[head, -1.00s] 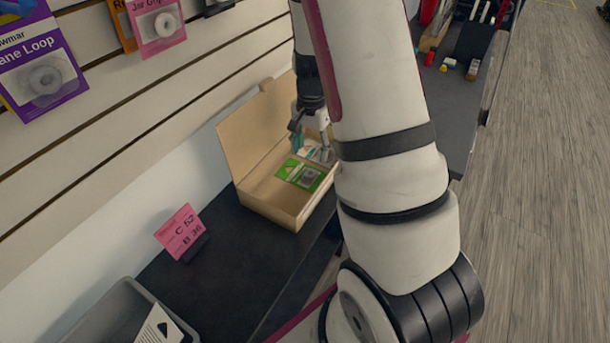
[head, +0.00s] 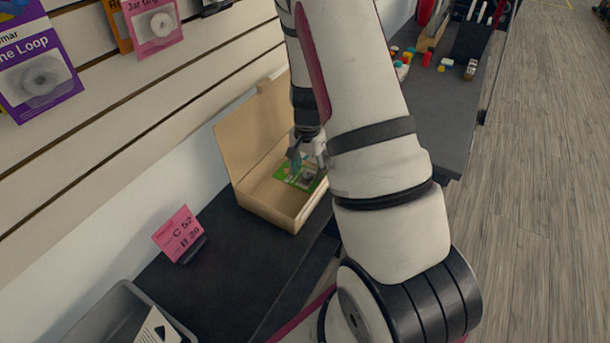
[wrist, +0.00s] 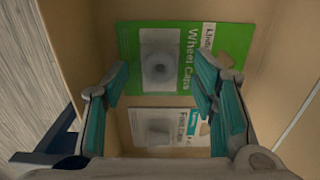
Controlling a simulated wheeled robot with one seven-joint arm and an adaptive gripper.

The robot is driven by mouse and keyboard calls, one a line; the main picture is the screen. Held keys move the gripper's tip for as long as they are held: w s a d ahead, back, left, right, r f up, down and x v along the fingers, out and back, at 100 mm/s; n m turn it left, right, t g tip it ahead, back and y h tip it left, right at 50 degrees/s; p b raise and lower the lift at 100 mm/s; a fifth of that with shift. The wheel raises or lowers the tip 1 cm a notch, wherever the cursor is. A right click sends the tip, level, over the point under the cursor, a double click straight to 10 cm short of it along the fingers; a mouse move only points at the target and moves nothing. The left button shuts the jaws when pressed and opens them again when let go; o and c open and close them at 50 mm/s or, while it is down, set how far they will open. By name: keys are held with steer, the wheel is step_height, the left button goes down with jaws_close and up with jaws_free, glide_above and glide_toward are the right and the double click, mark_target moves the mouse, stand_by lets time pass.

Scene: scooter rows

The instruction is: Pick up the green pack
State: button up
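The green pack (wrist: 187,58), labelled "Wheel Caps", lies flat in the open cardboard box (head: 266,207). In the head view the green pack (head: 291,171) is partly covered by my gripper (head: 307,160). In the wrist view my gripper (wrist: 162,100) is open, with its teal-padded fingers wide apart and nothing between them in its grasp. The fingertips reach over the near edge of the green pack; I cannot tell whether they touch it. A white and teal pack (wrist: 170,127) lies beside the green pack, nearer the gripper's base.
The box stands on a dark shelf (head: 190,285) against a slatted wall, its lid raised. A pink price card (head: 178,234) and a grey bin (head: 120,318) are in front. Small coloured items (head: 427,59) stand farther along the shelf.

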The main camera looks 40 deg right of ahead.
mark_target(308, 172)
steer(key=c, duration=1)
step_height(308, 172, up, 10)
steer(key=shift+r+p, duration=0.1)
steer(key=shift+p, duration=0.25)
